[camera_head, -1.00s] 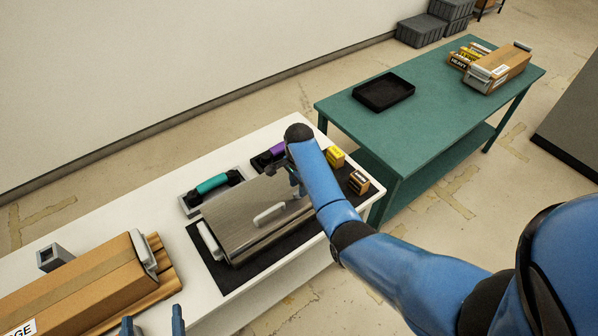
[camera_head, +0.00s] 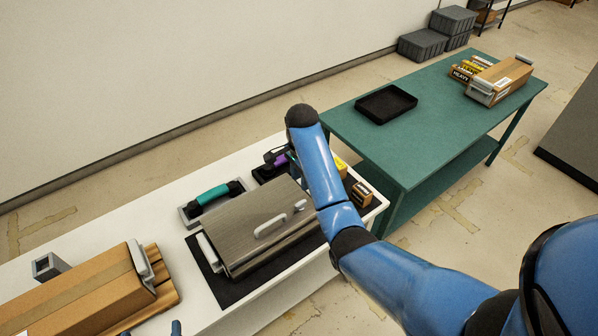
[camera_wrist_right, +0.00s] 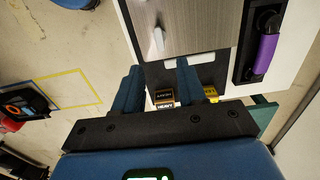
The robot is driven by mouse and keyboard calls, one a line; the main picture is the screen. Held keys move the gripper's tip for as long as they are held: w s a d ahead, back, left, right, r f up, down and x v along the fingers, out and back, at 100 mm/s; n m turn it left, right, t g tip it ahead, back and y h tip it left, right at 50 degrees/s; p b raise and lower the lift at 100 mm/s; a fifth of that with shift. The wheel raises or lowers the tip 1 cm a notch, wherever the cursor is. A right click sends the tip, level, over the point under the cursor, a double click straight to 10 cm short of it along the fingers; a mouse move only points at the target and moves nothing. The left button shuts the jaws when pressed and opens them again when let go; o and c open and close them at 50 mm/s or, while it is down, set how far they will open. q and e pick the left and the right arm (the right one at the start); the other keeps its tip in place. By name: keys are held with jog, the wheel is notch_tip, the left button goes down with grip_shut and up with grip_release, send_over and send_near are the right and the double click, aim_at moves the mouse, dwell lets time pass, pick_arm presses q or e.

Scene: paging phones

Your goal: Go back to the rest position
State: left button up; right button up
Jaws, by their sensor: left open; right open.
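My right gripper (camera_wrist_right: 160,82) is open, its blue fingers apart with nothing held between them in the wrist view. In the head view my right forearm hides most of it, above the far right end of a grey metal case (camera_head: 262,228). The case, with a light handle on top, lies on a dark mat (camera_head: 232,292) on the white table (camera_head: 192,288); it also shows in the wrist view (camera_wrist_right: 195,25). My left gripper (camera_head: 150,331) shows only as blue fingertips at the bottom edge, apart and empty.
A teal-handled phone (camera_head: 212,197) and a purple-handled phone (camera_head: 281,160) lie behind the case. Small boxes (camera_head: 361,194) stand at its right. A cardboard box (camera_head: 75,300) is at left. A green table (camera_head: 425,125) bears a black tray (camera_head: 386,103) and packages (camera_head: 500,80).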

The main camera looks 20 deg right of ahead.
jog(key=w+r+n+t, duration=0.55)
jog(key=w+t, duration=0.25)
jog(key=w, duration=0.3)
jog(key=s+d+f+n+t+b, duration=0.1)
jog(key=s+f+n+t+b, duration=0.2)
jog(key=s, duration=1.2)
jog(key=s+d+f+n+t+b, duration=0.1)
jog(key=s+f+n+t+b, duration=0.1)
jog(key=s, duration=1.3)
jog(key=s+d+f+n+t+b, duration=0.1)
jog(key=s+f+n+t+b, duration=0.2)
jog(key=s+f, duration=0.4)
jog(key=s+t+b, duration=0.1)
jog(key=s+b, duration=0.1)
jog(key=s, duration=0.6)
jog(key=shift+s+d+f+n+t+b, duration=0.3)
jog(key=shift+s+d+f+n+t, duration=0.05)
jog(key=shift+d+t, duration=0.05)
